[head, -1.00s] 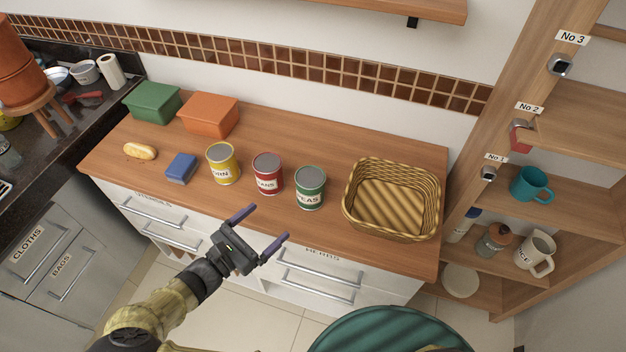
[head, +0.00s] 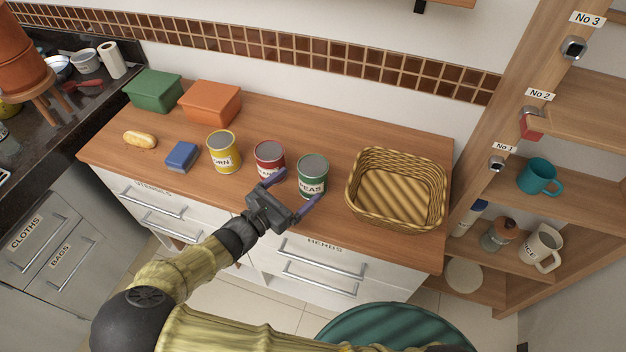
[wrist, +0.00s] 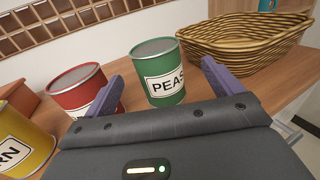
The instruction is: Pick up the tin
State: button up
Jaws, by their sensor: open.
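Three tins stand upright in a row on the wooden counter (head: 300,222). The yellow tin (head: 223,152) is labelled corn, the red tin (head: 269,157) has a partly covered label, and the green tin (head: 313,175) is labelled peas. My gripper (head: 295,190) is open and empty, just in front of the green tin. In the wrist view the green tin (wrist: 158,75) stands beyond and between my two fingers, apart from them. The red tin (wrist: 78,92) is left of it, partly behind my left finger. The yellow tin (wrist: 22,142) is cut off at the left edge.
A wicker basket (head: 358,195) stands right of the green tin. A blue block (head: 181,156), a bread roll (head: 139,139), a green box (head: 153,92) and an orange box (head: 210,103) lie to the left. Shelves with mugs are at the right.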

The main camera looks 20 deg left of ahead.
aim_at(313, 170)
jog(key=shift+x, duration=1)
jog(key=b+x, duration=0.3)
jog(key=x, duration=0.1)
jog(key=shift+w+f, duration=0.1)
jog(key=shift+w, duration=0.35)
jog(key=shift+w+d, duration=0.1)
jog(key=shift+w, duration=0.15)
jog(key=c, duration=1.3)
